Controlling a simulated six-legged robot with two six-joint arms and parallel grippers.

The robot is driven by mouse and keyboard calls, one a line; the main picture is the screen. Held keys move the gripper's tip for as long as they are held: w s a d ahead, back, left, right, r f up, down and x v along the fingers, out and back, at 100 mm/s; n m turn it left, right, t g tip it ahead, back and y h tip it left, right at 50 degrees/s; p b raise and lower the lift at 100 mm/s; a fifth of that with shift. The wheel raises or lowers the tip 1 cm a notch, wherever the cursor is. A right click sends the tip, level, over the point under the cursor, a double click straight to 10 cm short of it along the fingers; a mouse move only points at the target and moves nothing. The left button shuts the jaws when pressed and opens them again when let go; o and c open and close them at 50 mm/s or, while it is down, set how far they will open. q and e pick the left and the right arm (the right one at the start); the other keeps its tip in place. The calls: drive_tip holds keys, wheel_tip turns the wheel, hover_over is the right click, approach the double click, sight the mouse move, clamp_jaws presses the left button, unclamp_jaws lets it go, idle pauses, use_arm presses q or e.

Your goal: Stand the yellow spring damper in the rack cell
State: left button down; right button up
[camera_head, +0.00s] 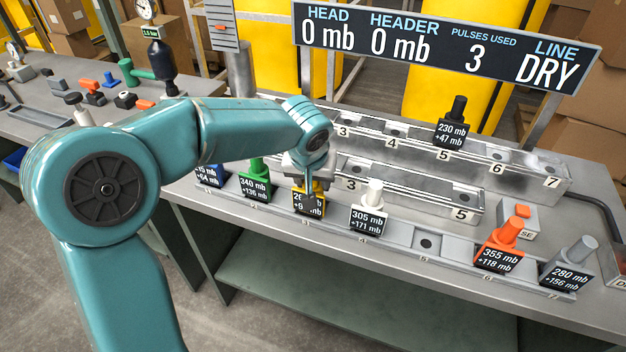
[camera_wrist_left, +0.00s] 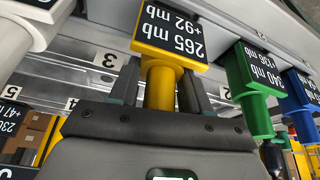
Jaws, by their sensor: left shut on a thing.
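The yellow spring damper (camera_head: 309,208), labelled 265 mb +92 mb, stands upright in the front row between the green and white dampers. In the left wrist view the damper (camera_wrist_left: 160,85) has its yellow stem between my fingers. My left gripper (camera_head: 312,178) is shut on that stem from above. I cannot tell whether the damper's base still touches the row. The rack behind has a middle rail (camera_head: 415,195) with visible numbers 3 and 5, and a back rail (camera_head: 530,170) numbered 3 to 7. My right gripper is not in view.
Green (camera_head: 254,182), white (camera_head: 369,212), orange (camera_head: 500,250) and grey (camera_head: 567,268) dampers stand along the front row, with a blue one (camera_head: 210,174) at left. A black damper (camera_head: 452,125) stands at back cell 5. A display board (camera_head: 445,45) rises behind.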

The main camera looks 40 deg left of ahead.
use_arm(q)
drive_tip(key=shift+s+r, duration=0.1)
drive_tip(key=c, duration=0.5)
unclamp_jaws()
drive_tip(key=shift+r, duration=0.15)
drive_tip(key=p+v, duration=0.1)
drive_tip(key=v, duration=1)
drive_tip(key=shift+r, duration=0.35)
drive_tip(key=shift+s, duration=0.1)
